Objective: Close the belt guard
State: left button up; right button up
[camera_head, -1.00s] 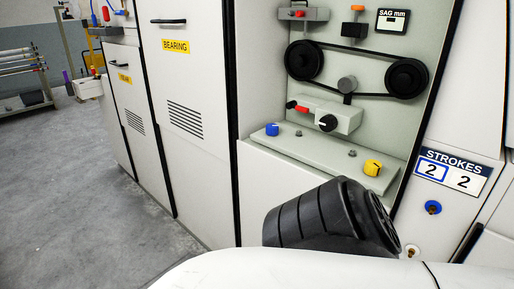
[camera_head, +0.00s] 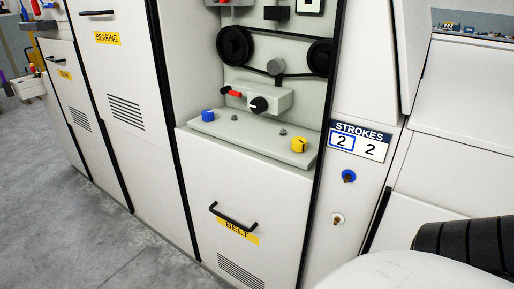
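The belt guard (camera_head: 250,205) is a white panel with a black bar handle (camera_head: 233,216), a yellow BELT label (camera_head: 238,231) and a vent grille. It sits low, below the open belt compartment, which shows a black belt (camera_head: 278,35) around two black pulleys (camera_head: 236,46). A ledge (camera_head: 246,138) with a blue knob (camera_head: 208,116) and a yellow knob (camera_head: 299,145) lies along the compartment's bottom. A white and black part of my own arm fills the lower right corner. Neither gripper is in view.
A shut BEARING door (camera_head: 125,70) and another labelled door stand to the left. A STROKES board (camera_head: 359,142) reading 2 and 2 is on the right, above a blue fitting (camera_head: 348,176) and a brass fitting (camera_head: 338,219). Grey floor (camera_head: 75,225) is clear at lower left.

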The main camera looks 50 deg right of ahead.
aim_at(250, 214)
jog(key=k, duration=0.1)
jog(key=z, duration=1.65)
jog(key=i, duration=0.65)
jog(key=u, duration=0.05)
